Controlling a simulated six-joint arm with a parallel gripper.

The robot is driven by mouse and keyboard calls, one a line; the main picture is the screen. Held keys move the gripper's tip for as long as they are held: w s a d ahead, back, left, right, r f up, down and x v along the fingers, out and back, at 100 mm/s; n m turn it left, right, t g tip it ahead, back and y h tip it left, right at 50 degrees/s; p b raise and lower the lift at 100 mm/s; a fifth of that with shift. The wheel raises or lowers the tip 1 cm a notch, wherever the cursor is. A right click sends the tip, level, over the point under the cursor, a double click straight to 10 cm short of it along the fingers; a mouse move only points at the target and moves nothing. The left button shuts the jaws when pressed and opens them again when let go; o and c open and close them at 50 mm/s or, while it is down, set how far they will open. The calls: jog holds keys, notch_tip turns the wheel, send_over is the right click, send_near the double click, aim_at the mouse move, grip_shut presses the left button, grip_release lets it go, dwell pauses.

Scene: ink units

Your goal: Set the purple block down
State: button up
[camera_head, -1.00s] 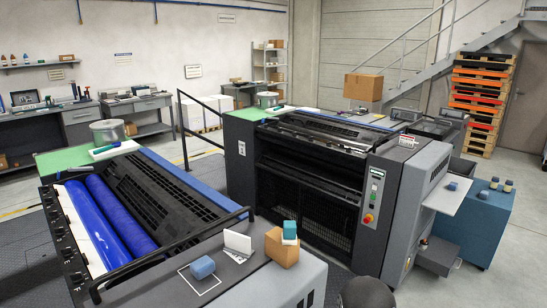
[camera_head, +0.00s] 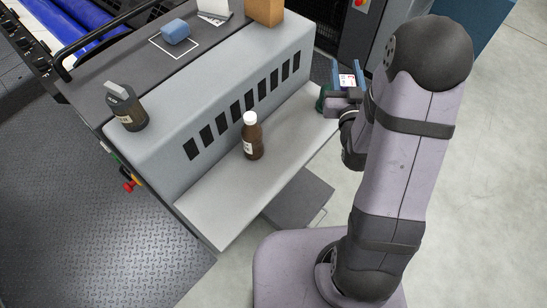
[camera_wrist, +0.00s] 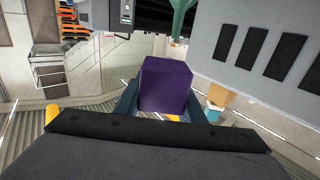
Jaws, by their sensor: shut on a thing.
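The purple block (camera_wrist: 167,84) is large in the middle of the wrist view, between the two blue fingers of my gripper (camera_wrist: 163,104). My gripper is shut on it. In the head view my gripper (camera_head: 347,82) is at the right end of the grey shelf, seen from behind, and the purple block cannot be made out there. Whether the block touches any surface is not clear. A blue block (camera_head: 175,31) sits inside a white outlined square (camera_head: 158,46) on the dark top of the machine.
A brown bottle (camera_head: 252,140) with a white cap stands on the grey shelf (camera_head: 225,205). A dark grey bottle (camera_head: 125,108) stands on the machine's upper ledge. A cardboard box (camera_head: 265,10) and a white folded card (camera_head: 214,8) are at the back. The shelf's front-left part is bare.

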jog(key=s+a+f+n+g+y, duration=0.1)
jog(key=a+n+y, duration=0.2)
jog(key=a+y, duration=0.2)
jog(key=s+a+f+n+g+y+b, duration=0.1)
jog(key=a+f+n+g+y, duration=0.1)
jog(key=a, duration=0.4)
jog(key=s+a+f+n+g+y+b, duration=0.1)
jog(key=s+a+n+g+y, duration=0.1)
jog(key=a+n+y, duration=0.3)
jog(key=shift+a+f+y, duration=0.3)
jog(key=shift+a+y, duration=0.55)
jog(key=shift+y, duration=0.45)
jog(key=shift+f+b, duration=0.4)
jog(key=shift+f, duration=2.95)
jog(key=shift+f, duration=2.05)
